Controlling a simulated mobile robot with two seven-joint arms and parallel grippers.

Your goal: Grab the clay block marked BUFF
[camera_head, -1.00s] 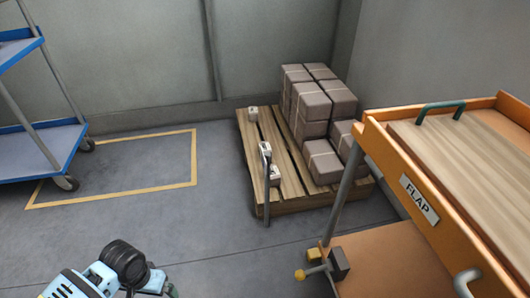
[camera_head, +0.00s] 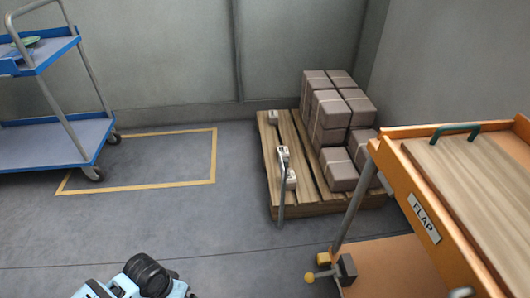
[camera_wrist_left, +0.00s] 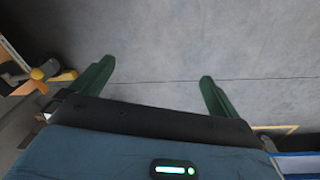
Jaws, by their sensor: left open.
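Several grey-brown clay blocks (camera_head: 326,108) are stacked on a wooden pallet (camera_head: 285,130) in the head view, bound with pale straps. Small whitish tags or labels (camera_head: 283,153) stand along the pallet's left side, one on a grey post. Their lettering is too small to read, so I cannot tell which block is marked BUFF. My left gripper (camera_wrist_left: 157,85) is open and empty over bare floor in the left wrist view. In the head view only part of my left arm shows at the bottom, well short of the pallet. My right gripper is not in view.
An orange cart with a board marked FLAP (camera_head: 424,216) stands at the right, close to the pallet. A blue shelf trolley (camera_head: 45,145) stands at the left. Yellow floor lines (camera_head: 140,188) mark an empty area. The floor before the pallet is clear.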

